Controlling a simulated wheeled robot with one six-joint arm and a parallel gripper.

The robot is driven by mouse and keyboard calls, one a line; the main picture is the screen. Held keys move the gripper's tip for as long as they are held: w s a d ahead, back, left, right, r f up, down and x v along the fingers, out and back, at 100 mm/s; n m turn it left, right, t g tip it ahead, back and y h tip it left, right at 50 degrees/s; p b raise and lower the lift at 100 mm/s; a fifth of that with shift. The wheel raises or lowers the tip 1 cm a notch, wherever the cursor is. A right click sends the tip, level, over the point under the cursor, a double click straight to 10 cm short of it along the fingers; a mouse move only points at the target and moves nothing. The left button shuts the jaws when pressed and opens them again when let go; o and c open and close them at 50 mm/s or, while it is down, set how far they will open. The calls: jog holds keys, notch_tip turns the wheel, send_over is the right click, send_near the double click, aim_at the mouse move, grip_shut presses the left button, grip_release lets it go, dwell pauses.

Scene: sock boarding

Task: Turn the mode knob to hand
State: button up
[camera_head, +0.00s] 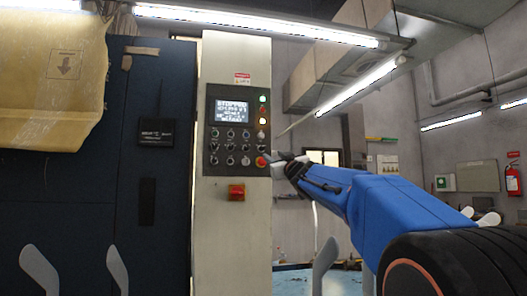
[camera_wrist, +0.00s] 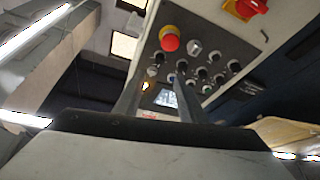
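The dark control panel (camera_head: 237,132) is on a pale cabinet in the head view, with a lit screen (camera_head: 231,110) above rows of small dark knobs (camera_head: 230,147). I cannot read the labels or tell which is the mode knob. My gripper (camera_head: 268,159) is at the panel's lower right edge, near the red emergency button (camera_head: 260,162). In the wrist view the panel (camera_wrist: 225,45) appears turned over, with several knobs (camera_wrist: 200,72). My gripper (camera_wrist: 157,77) is open, its fingers apart with nothing visible between them. The right fingertip overlaps a knob (camera_wrist: 182,64) in the picture; contact is unclear.
Open room lies right of the pale cabinet.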

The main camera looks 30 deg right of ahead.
aim_at(263, 149)
jog(key=x, duration=1.1)
jog(key=shift+w+r, duration=0.1)
jog(key=shift+w, duration=0.25)
grip_shut()
